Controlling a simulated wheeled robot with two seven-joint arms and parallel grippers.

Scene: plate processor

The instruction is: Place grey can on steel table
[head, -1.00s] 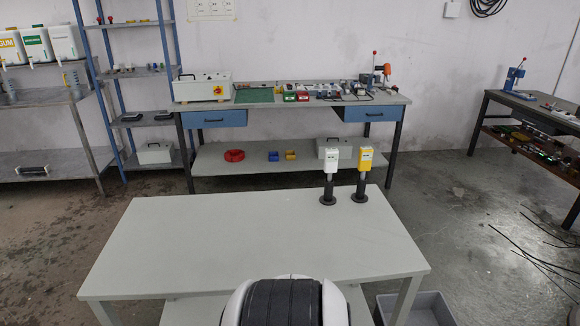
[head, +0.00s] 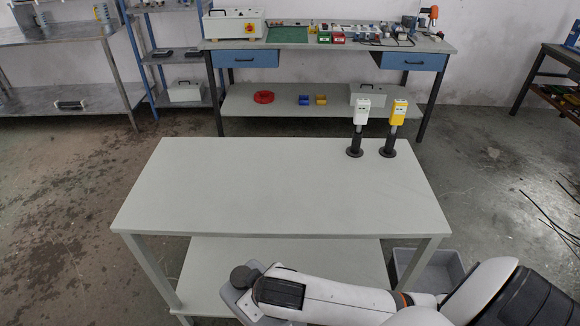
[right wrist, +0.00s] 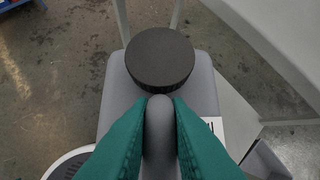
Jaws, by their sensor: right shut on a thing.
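The grey can (head: 236,300) with its dark round cap shows at the bottom of the head view, in front of the near table. In the right wrist view, the can (right wrist: 114,95) fills the middle, its black cap facing the camera. My right gripper (right wrist: 160,112) has its teal fingers shut on the can's grey handle. A grey metal table (head: 75,33), which looks like the steel table, stands at the far left with a lower shelf. My left gripper is not in view.
A light grey table (head: 270,185) stands close ahead, with a white device (head: 361,112) and a yellow device (head: 398,113) on black stands. A grey bin (head: 440,265) sits on the floor at its right. A blue-framed shelf (head: 133,50) adjoins the metal table. Floor at left is clear.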

